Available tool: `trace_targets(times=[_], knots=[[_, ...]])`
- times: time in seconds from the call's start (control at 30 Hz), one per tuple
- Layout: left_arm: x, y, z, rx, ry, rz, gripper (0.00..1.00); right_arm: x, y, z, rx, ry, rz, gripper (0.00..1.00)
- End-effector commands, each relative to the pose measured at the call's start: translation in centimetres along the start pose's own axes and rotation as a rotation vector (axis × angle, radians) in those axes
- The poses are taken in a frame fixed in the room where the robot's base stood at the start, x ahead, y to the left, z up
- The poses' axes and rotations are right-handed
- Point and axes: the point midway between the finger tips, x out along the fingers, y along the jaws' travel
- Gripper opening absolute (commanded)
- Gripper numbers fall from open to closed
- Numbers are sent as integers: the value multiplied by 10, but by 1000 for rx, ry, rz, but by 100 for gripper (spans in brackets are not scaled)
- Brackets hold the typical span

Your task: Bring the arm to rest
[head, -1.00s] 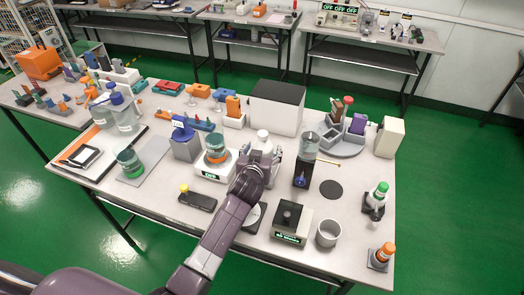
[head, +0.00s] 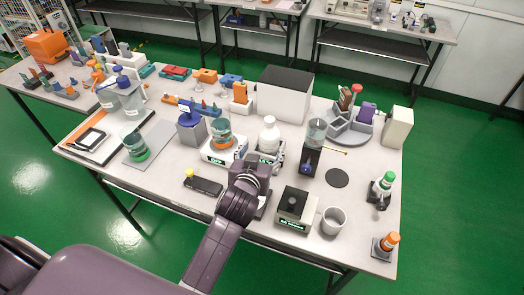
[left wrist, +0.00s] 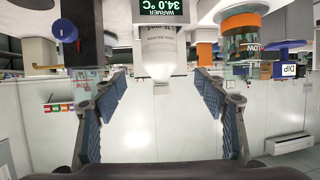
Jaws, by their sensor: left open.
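My left gripper (left wrist: 161,78) is open and empty; its two dark ribbed fingers stand wide apart in the left wrist view, which is upside down. In the head view my left arm reaches up from the bottom, its wrist (head: 245,190) low over the table's front half. A white bottle (head: 268,135) stands upright on a warmer (head: 265,158) just beyond the gripper. The bottle (left wrist: 160,50) also shows ahead between the fingers in the left wrist view, apart from them, by the warmer display (left wrist: 160,10) reading 34.0 °C. My right gripper is out of view.
The white table (head: 110,170) is crowded. Left of my wrist lies a black handheld device (head: 204,186). On the right are a black-topped box (head: 295,205), a grey cup (head: 333,221) and a dark stand with a clear container (head: 312,150). Green floor is free in front and right.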

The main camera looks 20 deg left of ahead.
Motion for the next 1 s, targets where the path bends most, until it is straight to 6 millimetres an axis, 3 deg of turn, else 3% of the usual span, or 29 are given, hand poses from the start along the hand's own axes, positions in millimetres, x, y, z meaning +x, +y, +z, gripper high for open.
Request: trace_targets(times=[0.57, 0.67, 0.8, 1.0], knots=[[-4, -3, 8, 3, -22, -4, 65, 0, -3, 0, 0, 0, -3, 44], [-19, -15, 35, 17, -108, -12, 65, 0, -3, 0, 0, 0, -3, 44], [-67, -36, 98, 61, -327, -4, 65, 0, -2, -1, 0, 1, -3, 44], [-138, -49, 160, 132, -581, 56, 65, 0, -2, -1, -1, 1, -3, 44]])
